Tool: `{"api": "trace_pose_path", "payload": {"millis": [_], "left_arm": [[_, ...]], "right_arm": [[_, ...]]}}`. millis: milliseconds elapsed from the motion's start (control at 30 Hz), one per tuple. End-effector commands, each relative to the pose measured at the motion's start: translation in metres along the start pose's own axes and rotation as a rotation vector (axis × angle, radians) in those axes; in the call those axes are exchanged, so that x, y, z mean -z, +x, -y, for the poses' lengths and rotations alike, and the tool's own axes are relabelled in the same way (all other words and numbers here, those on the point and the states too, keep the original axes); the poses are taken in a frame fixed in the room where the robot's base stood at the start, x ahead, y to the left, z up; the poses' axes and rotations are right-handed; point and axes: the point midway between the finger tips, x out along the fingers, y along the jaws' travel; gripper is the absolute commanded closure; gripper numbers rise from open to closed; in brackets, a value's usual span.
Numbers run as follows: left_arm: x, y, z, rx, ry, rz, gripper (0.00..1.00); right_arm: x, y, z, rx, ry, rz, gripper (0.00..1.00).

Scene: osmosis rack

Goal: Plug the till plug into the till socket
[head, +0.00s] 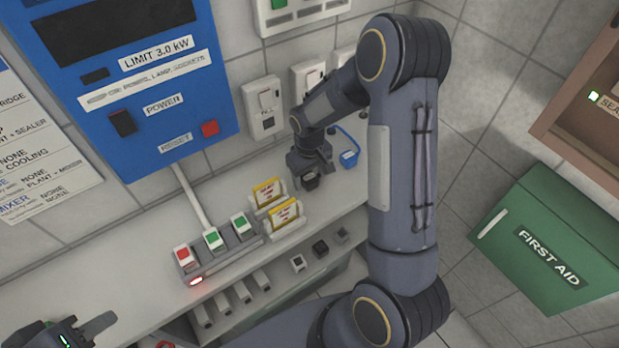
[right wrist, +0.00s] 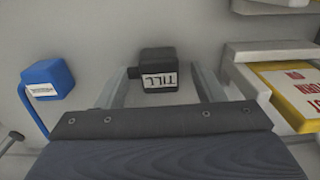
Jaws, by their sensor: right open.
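The till plug (right wrist: 158,60) is a black block with a white TILL label, seen upside down in the right wrist view. My right gripper (right wrist: 165,84) is open, with one finger on each side of the plug. In the head view, my right gripper (head: 310,165) points down at the shelf, around the dark plug (head: 311,183). White wall sockets (head: 263,108) stand behind it, one partly hidden by my arm. I cannot read which is the till socket. My left gripper (head: 72,326) is at the lower left, its fingers apart and empty.
A blue plug (head: 348,159) with a cord stands right of my right gripper. Yellow-and-white cards in holders (head: 285,214) stand close to its left. A switch strip (head: 215,245) lies further left. Small dark blocks (head: 320,248) sit below the shelf edge. A blue power box (head: 130,75) hangs on the wall.

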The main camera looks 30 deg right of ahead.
Motion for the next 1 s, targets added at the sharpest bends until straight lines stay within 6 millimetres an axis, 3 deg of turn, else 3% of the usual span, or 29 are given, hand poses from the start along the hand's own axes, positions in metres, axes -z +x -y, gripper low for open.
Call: {"api": "trace_pose_path", "payload": {"millis": [133,467,800,1000], "left_arm": [[0.0008,-0.0017,-0.0008,0.000,0.000,0.000,0.64],[0.0005,-0.0012,-0.0006,0.000,0.000,0.000,0.64],[0.0005,-0.0012,-0.0006,0.000,0.000,0.000,0.64],[0.0006,-0.0013,-0.0006,0.000,0.000,0.000,0.64]], "right_arm": [[-0.0004,0.0106,-0.0004,0.000,0.001,0.000,0.38],[0.0001,0.0111,-0.0003,0.000,0.000,-0.001,0.38],[0.0001,0.0108,-0.0002,0.000,0.000,-0.001,0.83],[0.0002,0.0106,-0.0002,0.000,0.000,-0.002,0.84]]}}
